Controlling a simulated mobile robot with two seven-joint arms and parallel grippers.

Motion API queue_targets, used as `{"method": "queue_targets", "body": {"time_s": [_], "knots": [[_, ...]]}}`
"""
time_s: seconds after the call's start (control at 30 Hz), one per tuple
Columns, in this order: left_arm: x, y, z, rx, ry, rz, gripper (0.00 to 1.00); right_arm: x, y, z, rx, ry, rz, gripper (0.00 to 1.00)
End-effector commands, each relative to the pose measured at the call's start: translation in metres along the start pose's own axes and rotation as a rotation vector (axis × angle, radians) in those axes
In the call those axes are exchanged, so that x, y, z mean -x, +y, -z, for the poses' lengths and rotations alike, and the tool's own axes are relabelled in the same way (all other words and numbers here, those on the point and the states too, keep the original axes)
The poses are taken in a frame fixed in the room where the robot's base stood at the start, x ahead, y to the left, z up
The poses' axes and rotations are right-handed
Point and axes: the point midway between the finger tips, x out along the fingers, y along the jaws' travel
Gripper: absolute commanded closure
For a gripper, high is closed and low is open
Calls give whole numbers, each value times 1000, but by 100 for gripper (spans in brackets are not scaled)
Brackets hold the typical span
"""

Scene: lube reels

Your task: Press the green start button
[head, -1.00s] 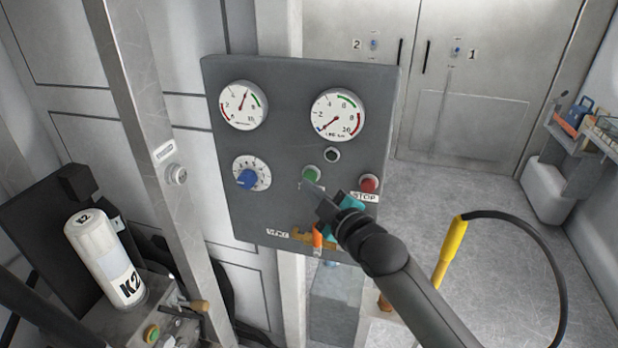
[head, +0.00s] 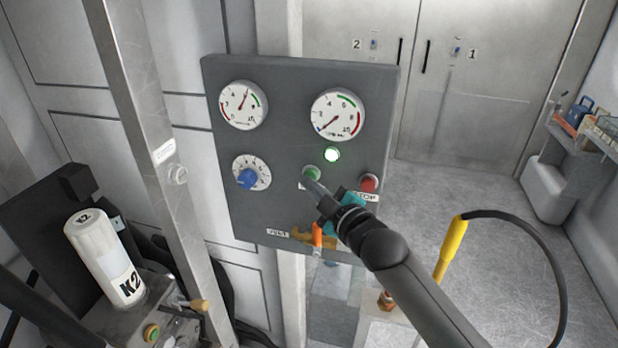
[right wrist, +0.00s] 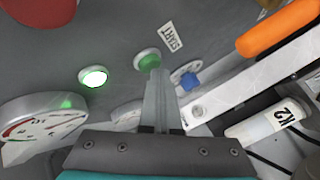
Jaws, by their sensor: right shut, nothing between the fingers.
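The green start button (head: 311,173) sits on the grey control panel (head: 290,215), below an indicator lamp (head: 332,154) that is lit green-white. My right gripper (head: 309,184) is shut and empty, its fingertips at the lower edge of the button in the head view. In the right wrist view the button (right wrist: 148,61) shows just beyond the closed fingertips (right wrist: 155,72); I cannot tell whether they touch it. The lit lamp (right wrist: 93,77) is left of it there, and the START label (right wrist: 172,37) to its right. My left gripper is not in view.
A red STOP button (head: 369,183) is right of the start button, close to my right gripper. A blue knob (head: 248,179), two gauges (head: 338,115) and an orange-handled valve (head: 317,236) share the panel. A white K2 cylinder (head: 104,257) stands at left.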

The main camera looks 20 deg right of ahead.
Motion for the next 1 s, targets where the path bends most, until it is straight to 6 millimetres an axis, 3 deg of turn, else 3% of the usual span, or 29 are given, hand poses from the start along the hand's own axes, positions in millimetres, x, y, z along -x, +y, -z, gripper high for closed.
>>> {"method": "queue_targets", "body": {"time_s": [1.0], "knots": [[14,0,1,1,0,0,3,13,-10,10,0,0,0,100]]}}
